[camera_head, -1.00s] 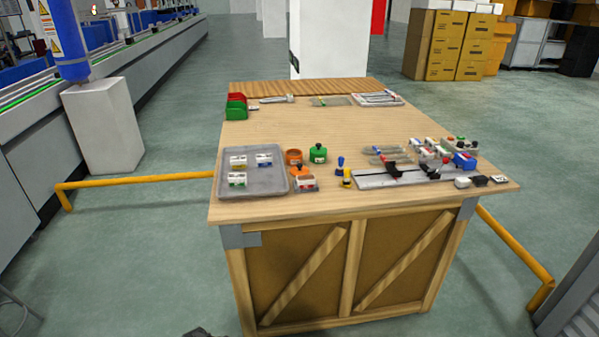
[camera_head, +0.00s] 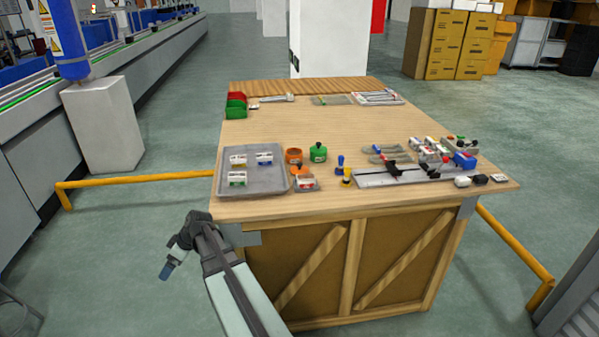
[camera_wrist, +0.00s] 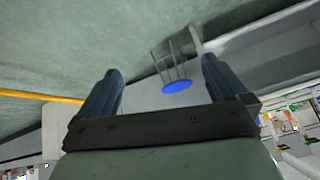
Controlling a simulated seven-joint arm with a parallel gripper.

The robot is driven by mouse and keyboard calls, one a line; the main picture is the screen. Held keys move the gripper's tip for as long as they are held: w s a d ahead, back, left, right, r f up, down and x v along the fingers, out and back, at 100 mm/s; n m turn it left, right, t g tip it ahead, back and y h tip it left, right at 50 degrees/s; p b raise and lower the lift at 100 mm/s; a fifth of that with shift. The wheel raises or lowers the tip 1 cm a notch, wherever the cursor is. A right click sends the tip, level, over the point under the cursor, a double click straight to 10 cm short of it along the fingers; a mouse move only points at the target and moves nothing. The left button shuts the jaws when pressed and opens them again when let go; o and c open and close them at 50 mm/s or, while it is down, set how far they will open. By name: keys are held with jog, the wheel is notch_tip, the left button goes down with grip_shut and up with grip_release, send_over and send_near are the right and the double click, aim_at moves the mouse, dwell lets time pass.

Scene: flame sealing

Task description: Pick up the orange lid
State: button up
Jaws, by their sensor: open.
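The orange lid (camera_head: 299,170) appears as a small orange piece on the wooden table, just in front of an orange jar (camera_head: 294,156) and close behind a small red-labelled box (camera_head: 306,183). Its exact outline is too small to tell. My gripper (camera_head: 168,271) hangs over the floor left of the table's front left corner, well apart from the lid. In the wrist view my gripper (camera_wrist: 162,82) is open, with nothing between its two fingers. The lid does not show there.
A grey tray (camera_head: 265,187) with several small boxes lies left of the lid. A green jar (camera_head: 318,152) stands to the right, then blue and yellow stamp-like pieces and a metal rail (camera_head: 400,179). A yellow floor rail (camera_head: 130,179) runs left. Mid-table is clear.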

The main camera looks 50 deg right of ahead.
jog(key=w+d+r+n+t, duration=0.1)
jog(key=w+d+r+t, duration=0.25)
jog(key=d+r, duration=0.85)
notch_tip(320, 180, up, 14)
jog(key=m+g+h, duration=0.4)
jog(key=m+h, duration=0.1)
jog(key=m, duration=0.2)
send_over(300, 164)
jog(key=s, duration=0.4)
jog(key=x, duration=0.8)
jog(key=shift+s+a+f, duration=0.1)
jog(key=shift+s+f, duration=0.05)
jog(key=shift+s+x, duration=0.1)
jog(key=shift+x, duration=1.2)
jog(key=shift+s+x, duration=0.15)
jog(key=shift+x, duration=1.2)
jog(key=shift+c, duration=0.3)
jog(key=c, duration=0.8)
